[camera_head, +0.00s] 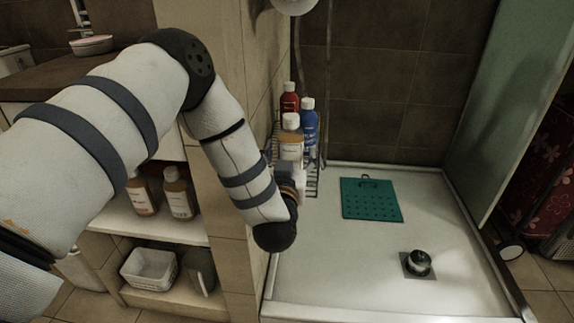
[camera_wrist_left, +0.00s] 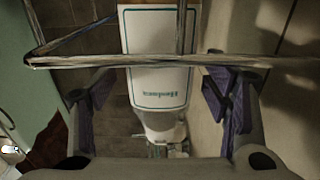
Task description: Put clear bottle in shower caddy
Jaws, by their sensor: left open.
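The clear bottle (camera_head: 291,145), with amber contents, a pale label and a white cap, stands upright at the wire shower caddy (camera_head: 313,184) on the tiled wall. In the left wrist view a bottle with a white, blue-edged label (camera_wrist_left: 157,75), apparently the same one, is seen behind a caddy wire (camera_wrist_left: 230,61). My left gripper (camera_wrist_left: 162,100) is open, with one purple-padded finger on each side of that bottle and gaps between. In the head view my wrist hides the gripper's fingers and the bottle's lower part. My right gripper is out of view.
A red bottle (camera_head: 289,102) and a blue bottle (camera_head: 308,122) stand close behind the clear one. Two amber bottles (camera_head: 179,192) stand on the shelf at left. A teal mat (camera_head: 371,200) and a dark round object (camera_head: 419,262) lie on the otherwise clear shower floor.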

